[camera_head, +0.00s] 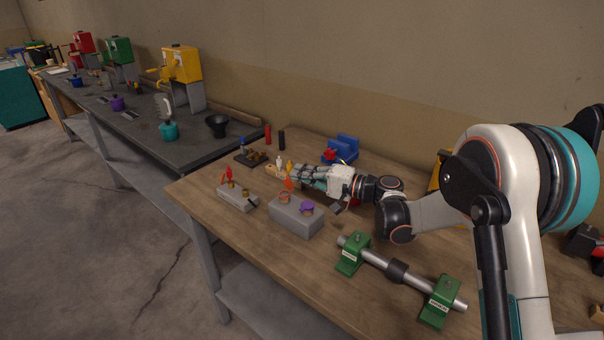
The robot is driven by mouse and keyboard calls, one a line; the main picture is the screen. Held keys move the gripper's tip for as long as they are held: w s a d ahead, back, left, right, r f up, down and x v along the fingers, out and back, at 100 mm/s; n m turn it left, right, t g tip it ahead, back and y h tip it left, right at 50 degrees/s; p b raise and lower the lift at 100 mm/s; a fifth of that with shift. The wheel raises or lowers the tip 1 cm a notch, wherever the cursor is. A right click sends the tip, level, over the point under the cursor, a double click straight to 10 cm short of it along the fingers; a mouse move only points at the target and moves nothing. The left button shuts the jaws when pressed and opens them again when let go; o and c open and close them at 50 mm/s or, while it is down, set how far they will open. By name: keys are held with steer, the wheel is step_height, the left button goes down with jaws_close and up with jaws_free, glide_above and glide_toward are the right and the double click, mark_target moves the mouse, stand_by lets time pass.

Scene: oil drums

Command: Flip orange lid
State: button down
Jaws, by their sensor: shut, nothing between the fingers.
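A grey block (296,217) on the wooden table carries two small round pieces. The left one is an orange-rimmed round opening (285,198), and an orange flap (289,183), which looks like the orange lid, stands up tilted behind it. The right one has a purple lid (307,207) lying over it. My gripper (293,171) reaches in from the right, just behind and above the orange flap, with its fingers pointing left. It is shut with nothing held. Whether it touches the flap cannot be told at this size.
A smaller grey block (238,201) with red and brass pieces sits left. Small bottles (281,165) stand behind my gripper. A blue device (341,150) is at the back. A metal bar on green supports (353,256) lies at front right. A dark bench (180,147) adjoins at left.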

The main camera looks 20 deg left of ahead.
steer(key=shift+s+a+r+n, duration=0.2)
steer(key=shift+s+n, duration=0.1)
steer(key=shift+n, duration=0.3)
steer(key=shift+s+a+r+n+h+p, duration=0.2)
steer(key=shift+s+n+h+p, duration=0.25)
steer(key=shift+n, duration=0.55)
steer(key=s+n, duration=0.1)
steer(key=n, duration=0.1)
steer(key=s+n+h, duration=0.1)
steer(key=shift+s+a+n+t, duration=0.1)
steer(key=shift+a+n+t, duration=0.3)
steer(key=n, duration=0.1)
steer(key=s+n, duration=0.1)
steer(key=s+a+f+n+t+h, duration=0.1)
steer(key=n, duration=0.1)
steer(key=shift+s, duration=0.2)
steer(key=shift+s+a+f+n+t+b, duration=0.1)
steer(key=shift+s+f+n+t+b, duration=0.3)
steer(key=shift+n, duration=0.5)
steer(key=shift+s+a+f, duration=0.1)
steer(key=shift+f, duration=0.1)
steer(key=shift+s, duration=0.1)
